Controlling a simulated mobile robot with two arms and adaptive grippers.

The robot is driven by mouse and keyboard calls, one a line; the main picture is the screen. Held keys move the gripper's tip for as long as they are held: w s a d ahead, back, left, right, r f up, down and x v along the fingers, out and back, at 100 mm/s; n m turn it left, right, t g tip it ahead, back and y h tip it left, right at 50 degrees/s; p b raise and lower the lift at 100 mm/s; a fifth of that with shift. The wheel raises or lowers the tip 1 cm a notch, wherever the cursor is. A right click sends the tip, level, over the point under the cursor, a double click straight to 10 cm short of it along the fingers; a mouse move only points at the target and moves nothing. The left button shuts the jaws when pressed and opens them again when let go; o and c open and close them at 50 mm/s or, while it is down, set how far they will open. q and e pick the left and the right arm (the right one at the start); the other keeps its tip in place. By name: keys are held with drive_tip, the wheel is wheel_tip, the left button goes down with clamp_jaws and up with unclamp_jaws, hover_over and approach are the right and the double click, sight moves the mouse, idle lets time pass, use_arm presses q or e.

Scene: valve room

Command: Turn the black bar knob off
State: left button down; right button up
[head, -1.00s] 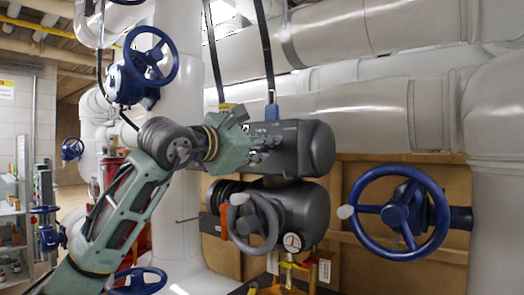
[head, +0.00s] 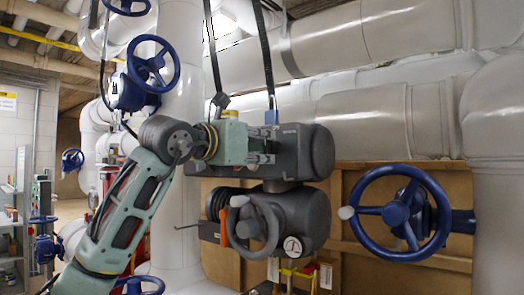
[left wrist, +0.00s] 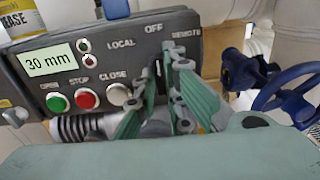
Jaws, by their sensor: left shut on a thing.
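The black bar knob (left wrist: 158,70) is on the dark grey control panel (left wrist: 110,52), below the OFF label and between LOCAL and REMOTE. Only a dark sliver of it shows between my fingers; its exact angle is hard to tell. My left gripper (left wrist: 167,72) is shut on the knob, its green fingers on either side. In the head view my left gripper (head: 268,146) is at the near face of the grey actuator housing (head: 308,150); the knob is hidden there. My right gripper is in neither current view.
A grey handwheel (head: 255,222) hangs below the housing. Blue handwheels (head: 400,212) stand right and left (head: 152,63). Large pipes fill the back.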

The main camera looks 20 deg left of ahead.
use_arm(q)
drive_tip(key=shift+r, duration=0.15)
idle(0.3)
drive_tip(key=c, duration=1.8)
unclamp_jaws()
drive_tip(key=shift+c, duration=0.2)
drive_tip(key=v, duration=1.2)
